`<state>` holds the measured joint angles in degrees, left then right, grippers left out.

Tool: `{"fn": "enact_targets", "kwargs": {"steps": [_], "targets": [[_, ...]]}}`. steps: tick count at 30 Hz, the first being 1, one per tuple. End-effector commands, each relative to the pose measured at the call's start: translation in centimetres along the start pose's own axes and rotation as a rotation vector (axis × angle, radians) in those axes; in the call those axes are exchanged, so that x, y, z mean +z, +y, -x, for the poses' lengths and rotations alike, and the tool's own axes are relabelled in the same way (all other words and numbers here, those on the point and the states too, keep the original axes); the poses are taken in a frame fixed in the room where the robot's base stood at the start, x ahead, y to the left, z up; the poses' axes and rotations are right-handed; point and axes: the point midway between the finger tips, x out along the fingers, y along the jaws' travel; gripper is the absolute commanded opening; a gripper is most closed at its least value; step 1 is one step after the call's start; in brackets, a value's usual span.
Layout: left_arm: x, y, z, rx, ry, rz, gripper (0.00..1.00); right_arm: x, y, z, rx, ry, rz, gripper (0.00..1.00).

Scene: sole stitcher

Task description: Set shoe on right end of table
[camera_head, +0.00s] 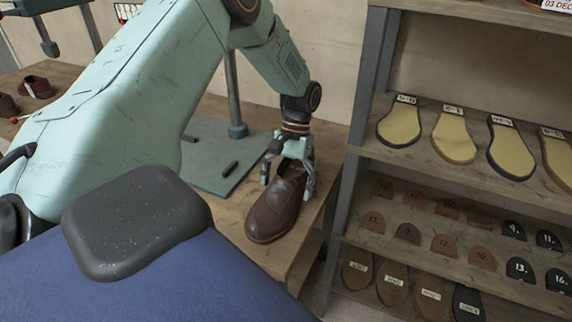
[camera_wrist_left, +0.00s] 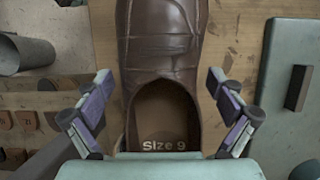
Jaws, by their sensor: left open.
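A dark brown leather shoe (camera_head: 270,213) stands upright on the wooden table (camera_head: 231,208), close to the table's right edge, its toe towards me. The shoe also fills the middle of the left wrist view (camera_wrist_left: 160,45), with "Size 9" on its insole. My left gripper (camera_head: 288,181) is above the heel end with its fingers open. In the left wrist view my gripper's fingers (camera_wrist_left: 160,118) are on either side of the shoe's opening, with visible gaps. My right gripper is not in view.
A green metal plate (camera_head: 207,177) with a post and a small dark block (camera_head: 230,169) lies left of the shoe. A shelf rack (camera_head: 362,100) with several soles and heel pieces stands close on the right. Reddish shoes (camera_head: 36,87) are at the far left.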

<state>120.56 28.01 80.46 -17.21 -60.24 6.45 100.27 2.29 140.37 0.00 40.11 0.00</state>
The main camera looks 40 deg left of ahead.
Motion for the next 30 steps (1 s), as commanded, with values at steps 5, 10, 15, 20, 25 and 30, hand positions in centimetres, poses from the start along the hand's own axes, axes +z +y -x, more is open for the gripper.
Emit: {"fn": "enact_targets", "kwargs": {"steps": [5,10,15,20,25,30], "targets": [[0.0,0.0,1.9,0.0,0.004,0.0,0.95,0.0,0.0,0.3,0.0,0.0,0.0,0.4],[0.0,0.0,5.4,0.001,0.005,0.001,0.95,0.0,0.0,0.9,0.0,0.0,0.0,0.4],[0.0,0.0,8.8,0.0,0.004,0.0,0.95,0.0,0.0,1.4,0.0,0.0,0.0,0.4],[0.1,0.0,11.1,-0.001,0.002,0.0,0.95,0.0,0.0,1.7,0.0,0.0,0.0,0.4],[0.1,0.0,12.2,0.0,0.0,0.0,0.95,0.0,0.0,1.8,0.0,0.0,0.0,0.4],[0.1,0.0,12.3,0.001,0.0,0.0,0.95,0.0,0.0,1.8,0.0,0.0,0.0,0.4]]}}
